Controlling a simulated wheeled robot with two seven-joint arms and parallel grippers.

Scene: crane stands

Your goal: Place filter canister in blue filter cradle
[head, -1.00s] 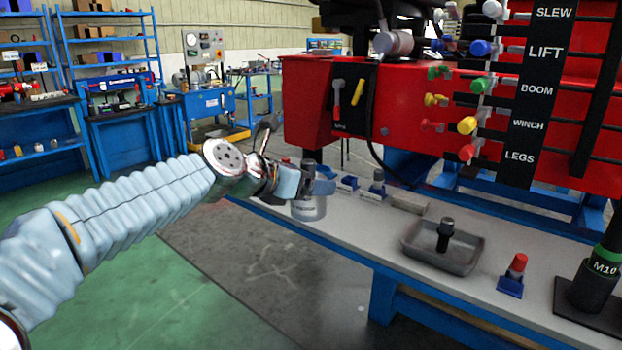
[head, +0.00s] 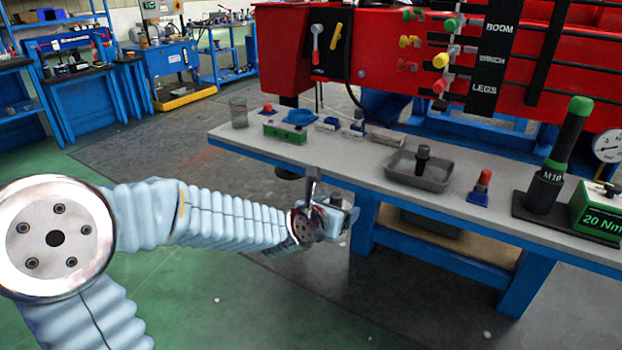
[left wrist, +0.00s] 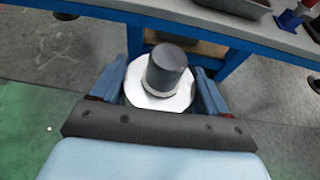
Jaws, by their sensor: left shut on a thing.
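My left gripper (head: 343,213) is in front of the bench's front edge, at about the height of the bench top or lower. In the left wrist view its two blue fingers (left wrist: 162,75) are shut on the filter canister (left wrist: 166,70), on either side of it. The canister has a dark round cap above a pale metallic flange; its lower body is hidden. In the head view it is mostly hidden by the gripper. A round blue holder (head: 300,117), which looks like the blue filter cradle, stands at the bench's left back, apart from the canister. My right gripper is not in view.
The grey bench (head: 340,160) carries a clear jar (head: 239,112), a green block (head: 285,133), a tray (head: 420,173) with a dark fitting, a red-capped piece (head: 481,186) and a black tool stand (head: 540,205). The red crane panel stands behind.

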